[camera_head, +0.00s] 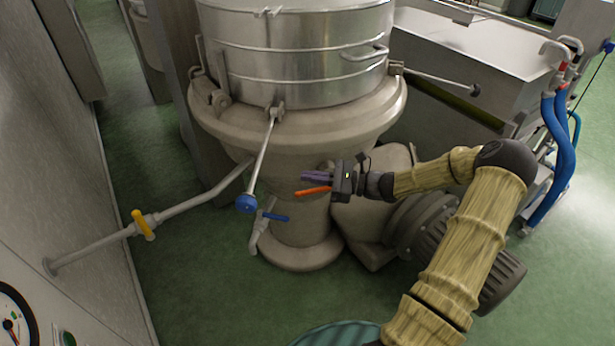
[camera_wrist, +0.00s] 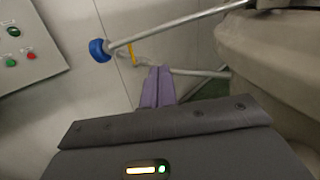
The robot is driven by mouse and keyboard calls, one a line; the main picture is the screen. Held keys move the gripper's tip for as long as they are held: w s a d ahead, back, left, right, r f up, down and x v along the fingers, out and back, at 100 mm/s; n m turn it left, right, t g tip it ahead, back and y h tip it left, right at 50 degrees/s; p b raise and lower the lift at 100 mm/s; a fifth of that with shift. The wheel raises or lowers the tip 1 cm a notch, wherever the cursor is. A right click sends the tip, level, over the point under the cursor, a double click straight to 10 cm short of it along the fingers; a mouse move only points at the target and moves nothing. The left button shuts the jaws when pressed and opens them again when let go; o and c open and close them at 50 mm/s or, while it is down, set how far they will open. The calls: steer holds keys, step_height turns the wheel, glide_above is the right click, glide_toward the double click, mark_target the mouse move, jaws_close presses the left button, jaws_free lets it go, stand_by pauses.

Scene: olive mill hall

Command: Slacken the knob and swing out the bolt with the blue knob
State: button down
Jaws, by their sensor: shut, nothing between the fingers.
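The bolt (camera_head: 263,155) is a long pale rod. It runs from a lug on the metal vessel's rim, out and down to the round blue knob (camera_head: 246,203). The rod stands away from the vessel wall. In the wrist view the blue knob (camera_wrist: 98,50) is at upper left, with the bolt (camera_wrist: 170,31) running to the upper right. My gripper (camera_head: 303,181) is shut and empty, pointing left, to the right of the knob and apart from it. In the wrist view the purple fingers of my gripper (camera_wrist: 158,88) are together, below and right of the knob.
A blue-handled tap (camera_head: 273,216) sits below the knob. A pipe with a yellow valve lever (camera_head: 143,225) runs to the left wall. A second bolt (camera_head: 440,80) with a dark knob sticks out at right. An orange bar (camera_head: 312,191) shows beside my fingers.

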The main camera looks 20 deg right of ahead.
steer(key=s+a+f+n+g+h, duration=0.5)
steer(key=s+a+n+g+h, duration=0.2)
steer(key=s+a+n+g, duration=0.3)
steer(key=s+d+r+n+t+h, duration=0.3)
steer(key=s+r+n+h, duration=0.5)
steer(key=n, duration=0.4)
steer(key=shift+s+d+t+h, duration=0.4)
steer(key=shift+s+t+h, duration=0.3)
steer(key=shift+s, duration=0.45)
steer(key=shift+f, duration=0.1)
steer(key=c, duration=1.6)
jaws_free()
steer(key=shift+o, duration=0.6)
steer(key=shift+w, duration=0.1)
